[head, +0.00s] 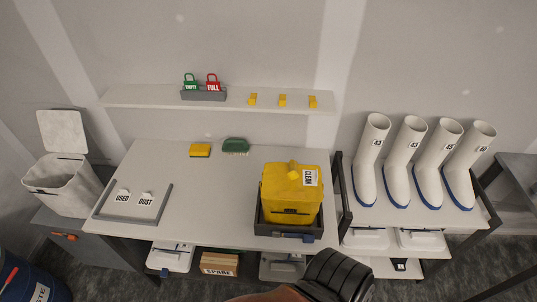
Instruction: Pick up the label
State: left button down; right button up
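Several things could be the label. A white CLEAN label (310,177) is on the upper right of a yellow canister (284,207), which stands in a dark tray (262,229) on the bench. A green tag (191,84) and a red FULL tag (212,84) stand upright in a grey holder (203,96) on the wall shelf. White USED (122,196) and DUST (146,199) pieces sit on the left part of the bench.
A yellow sponge-like block (200,150) and a green brush (235,146) lie at the bench's back. Several white boots (376,160) stand on a rack at right. A white bin (62,183) stands at left. The bench middle (205,200) is clear.

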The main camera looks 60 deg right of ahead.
aim_at(310, 177)
jog(key=i, duration=0.95)
jog(key=z, duration=2.65)
